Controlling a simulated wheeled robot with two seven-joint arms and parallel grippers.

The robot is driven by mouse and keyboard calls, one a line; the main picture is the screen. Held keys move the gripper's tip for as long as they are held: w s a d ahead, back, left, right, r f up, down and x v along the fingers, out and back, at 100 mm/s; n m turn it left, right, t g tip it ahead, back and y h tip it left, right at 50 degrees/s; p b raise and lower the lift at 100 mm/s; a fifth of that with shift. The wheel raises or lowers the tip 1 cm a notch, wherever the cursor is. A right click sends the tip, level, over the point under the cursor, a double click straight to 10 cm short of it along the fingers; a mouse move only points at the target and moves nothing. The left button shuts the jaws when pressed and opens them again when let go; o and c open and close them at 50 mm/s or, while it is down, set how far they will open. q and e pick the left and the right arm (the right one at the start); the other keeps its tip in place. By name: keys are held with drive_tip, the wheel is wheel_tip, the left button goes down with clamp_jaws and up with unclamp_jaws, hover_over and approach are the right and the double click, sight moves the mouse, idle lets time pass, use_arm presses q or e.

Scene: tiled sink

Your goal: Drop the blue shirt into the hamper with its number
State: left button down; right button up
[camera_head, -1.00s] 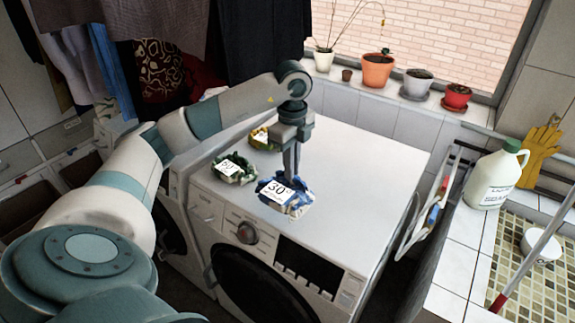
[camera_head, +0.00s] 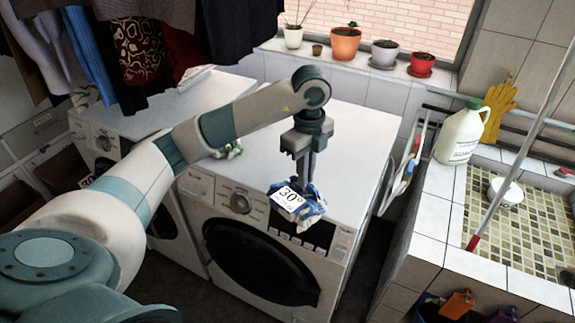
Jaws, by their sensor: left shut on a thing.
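The blue and white shirt (camera_head: 311,207) is a crumpled bundle with a white tag (camera_head: 289,197) reading 30°. My left gripper (camera_head: 304,186) points down and is shut on it. The bundle shows over the front top edge of the washing machine, in front of its control panel; how far it is above or before the edge I cannot tell. Brown open hampers (camera_head: 67,170) stand at the far left, partly cut off and partly behind my arm. My right gripper is not in view.
The washing machine (camera_head: 350,126) has a clear white top. Hanging clothes (camera_head: 142,50) fill the upper left. A white jug (camera_head: 460,135) and a tiled sink stand at right.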

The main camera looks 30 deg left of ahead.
use_arm(q)
drive_tip(key=s+d+f+m, duration=0.2)
drive_tip(key=d+m, duration=0.5)
drive_tip(key=d, duration=0.2)
drive_tip(key=s+d+f+n, duration=0.3)
drive_tip(key=s+f+n, duration=0.25)
drive_tip(key=n, duration=1.25)
drive_tip(key=s+d+f+n, duration=0.35)
drive_tip(key=s+n, duration=0.25)
drive_tip(key=n, duration=1.1)
drive_tip(key=s+a+f+m+b, duration=0.1)
drive_tip(key=a+f+m+b, duration=0.2)
drive_tip(key=f+b, duration=0.5)
drive_tip(key=s+a+f+m+b, duration=0.2)
drive_tip(key=a+f+m+b, duration=0.1)
drive_tip(key=f+b, duration=0.4)
wheel_tip(320, 180, down, 3)
drive_tip(key=shift+a+f+m+b, duration=0.15)
drive_tip(key=shift+m+b, duration=0.2)
drive_tip(key=shift+m, duration=0.45)
